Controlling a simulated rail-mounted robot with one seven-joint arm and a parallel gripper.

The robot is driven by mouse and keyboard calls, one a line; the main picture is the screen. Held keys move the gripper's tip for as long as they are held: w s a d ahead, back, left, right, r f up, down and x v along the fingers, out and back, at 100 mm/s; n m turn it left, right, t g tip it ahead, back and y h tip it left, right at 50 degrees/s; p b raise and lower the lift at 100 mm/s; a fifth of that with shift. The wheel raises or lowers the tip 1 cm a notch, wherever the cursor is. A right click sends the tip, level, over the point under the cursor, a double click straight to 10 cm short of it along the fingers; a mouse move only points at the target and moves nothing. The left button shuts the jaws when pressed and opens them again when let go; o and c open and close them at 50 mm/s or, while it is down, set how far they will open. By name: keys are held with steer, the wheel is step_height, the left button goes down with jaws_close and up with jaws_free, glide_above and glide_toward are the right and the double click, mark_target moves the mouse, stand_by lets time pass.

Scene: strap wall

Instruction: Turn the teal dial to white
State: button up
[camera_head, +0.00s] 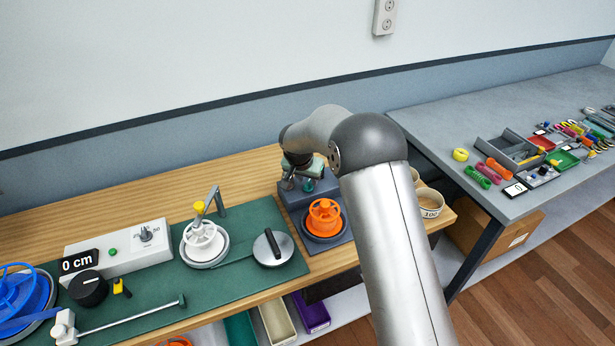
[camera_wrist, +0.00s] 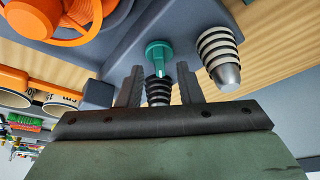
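The teal dial (camera_wrist: 158,52) shows in the wrist view just past my fingertips, with a narrow teal part pointing toward my gripper. In the head view a small patch of the teal dial (camera_head: 308,185) shows below my gripper, on the grey-blue unit (camera_head: 295,200). My gripper (camera_wrist: 157,74) is open; its two dark fingers stand apart, one on each side of a black ribbed piece (camera_wrist: 158,92). The fingers appear not to touch the dial. No white mark for the dial can be made out. My arm hides part of the unit in the head view.
A ribbed cone with a silver tip (camera_wrist: 220,58) stands close to the right finger. An orange wheel (camera_head: 324,217) sits at the front of the unit; cups (camera_head: 430,203) stand right of it. A green mat (camera_head: 240,268) with other devices lies left.

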steer(key=shift+w+d+f, duration=0.1)
steer(key=shift+w+f, duration=0.15)
steer(key=shift+f, duration=0.45)
jaws_close()
